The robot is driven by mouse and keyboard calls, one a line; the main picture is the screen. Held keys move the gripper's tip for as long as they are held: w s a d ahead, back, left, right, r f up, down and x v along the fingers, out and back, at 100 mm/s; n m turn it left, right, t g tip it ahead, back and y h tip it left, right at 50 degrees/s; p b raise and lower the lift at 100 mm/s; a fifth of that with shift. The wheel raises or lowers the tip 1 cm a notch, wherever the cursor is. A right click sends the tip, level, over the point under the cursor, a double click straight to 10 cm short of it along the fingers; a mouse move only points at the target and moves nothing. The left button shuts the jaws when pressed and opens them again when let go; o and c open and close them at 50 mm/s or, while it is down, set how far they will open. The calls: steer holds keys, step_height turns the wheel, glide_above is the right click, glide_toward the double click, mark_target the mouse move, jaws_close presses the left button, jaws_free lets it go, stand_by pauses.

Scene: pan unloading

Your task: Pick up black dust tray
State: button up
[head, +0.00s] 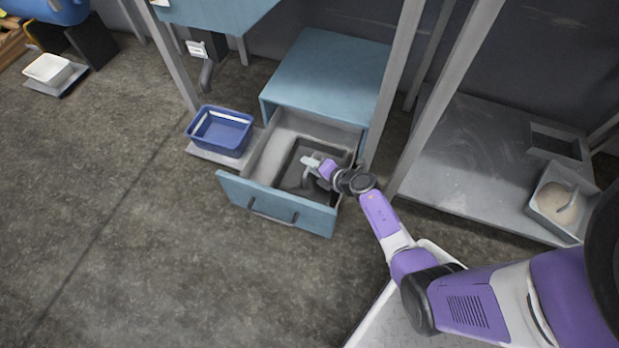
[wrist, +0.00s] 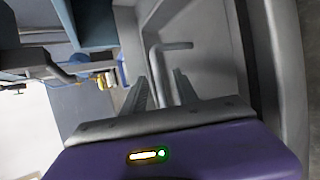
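A dark grey-black tray (head: 291,173) lies inside the open drawer (head: 252,157), partly hidden by my gripper. My gripper (head: 306,161) is down in the drawer, over the tray. In the wrist view, the two fingers of my gripper (wrist: 164,72) stand apart with a gap between them. A bent grey bar (wrist: 174,46) shows just beyond and between the fingertips, against a grey surface (wrist: 212,65). I cannot tell whether a finger touches the bar.
The drawer pulls out from a blue cabinet (head: 328,75). A blue bin (head: 221,132) stands left of it. Table legs (head: 395,90) rise close to the arm. A grey container (head: 563,204) sits on the right shelf (head: 455,165).

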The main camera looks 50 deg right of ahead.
steer(key=shift+w+d+f, duration=0.1)
steer(key=shift+w+f, duration=0.25)
steer(key=shift+w, duration=0.3)
steer(key=shift+c, duration=0.3)
jaws_close()
stand_by(0.7)
